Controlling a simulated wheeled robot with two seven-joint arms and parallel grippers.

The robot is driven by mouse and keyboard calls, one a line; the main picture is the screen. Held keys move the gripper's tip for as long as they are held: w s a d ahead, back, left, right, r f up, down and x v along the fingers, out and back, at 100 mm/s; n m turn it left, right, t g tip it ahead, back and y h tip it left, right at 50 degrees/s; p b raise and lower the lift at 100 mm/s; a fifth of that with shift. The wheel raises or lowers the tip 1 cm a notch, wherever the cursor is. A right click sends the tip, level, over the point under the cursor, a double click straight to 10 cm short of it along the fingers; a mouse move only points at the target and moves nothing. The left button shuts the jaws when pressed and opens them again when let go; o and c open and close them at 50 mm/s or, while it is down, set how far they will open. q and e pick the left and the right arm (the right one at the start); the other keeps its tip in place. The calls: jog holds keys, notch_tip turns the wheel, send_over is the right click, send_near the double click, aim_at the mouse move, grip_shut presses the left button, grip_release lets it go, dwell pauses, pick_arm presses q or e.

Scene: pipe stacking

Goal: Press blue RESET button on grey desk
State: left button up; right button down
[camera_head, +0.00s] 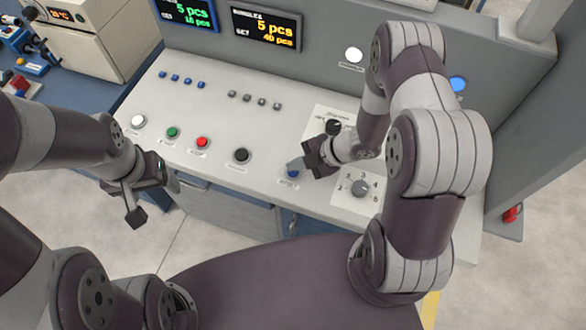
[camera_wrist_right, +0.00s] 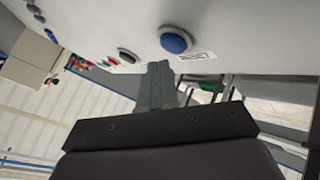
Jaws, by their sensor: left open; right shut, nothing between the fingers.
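The blue RESET button (camera_head: 292,173) sits on the light grey desk (camera_head: 215,115) in the head view, right of the black button. In the right wrist view the blue button (camera_wrist_right: 174,42) shows large with a printed label beside it. My right gripper (camera_head: 294,165) is shut and empty, with its fingertips right by the blue button. In the right wrist view its closed fingers (camera_wrist_right: 158,80) end close to the button; I cannot tell whether they touch it. My left gripper (camera_head: 150,191) is open and empty, in front of the desk's left edge.
White (camera_head: 138,121), green (camera_head: 172,132), red (camera_head: 202,143) and black (camera_head: 241,155) buttons line the desk. A black knob (camera_head: 333,127) and a grey dial (camera_head: 360,188) lie near my right arm. Two displays (camera_head: 266,27) are on the back panel.

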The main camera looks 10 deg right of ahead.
aim_at(297, 172)
dwell(0.8)
jog(key=shift+f+b, duration=0.35)
jog(key=shift+f, duration=0.05)
jog(key=shift+f+b, duration=0.3)
jog(key=shift+f, duration=0.1)
dwell(0.5)
jog(key=shift+r, duration=0.1)
jog(key=shift+r+p, duration=0.75)
jog(key=shift+p, duration=0.05)
jog(key=shift+r, duration=0.1)
notch_tip(297, 172, up, 5)
jog(key=p, duration=0.4)
jog(key=shift+p, duration=0.35)
dwell(0.3)
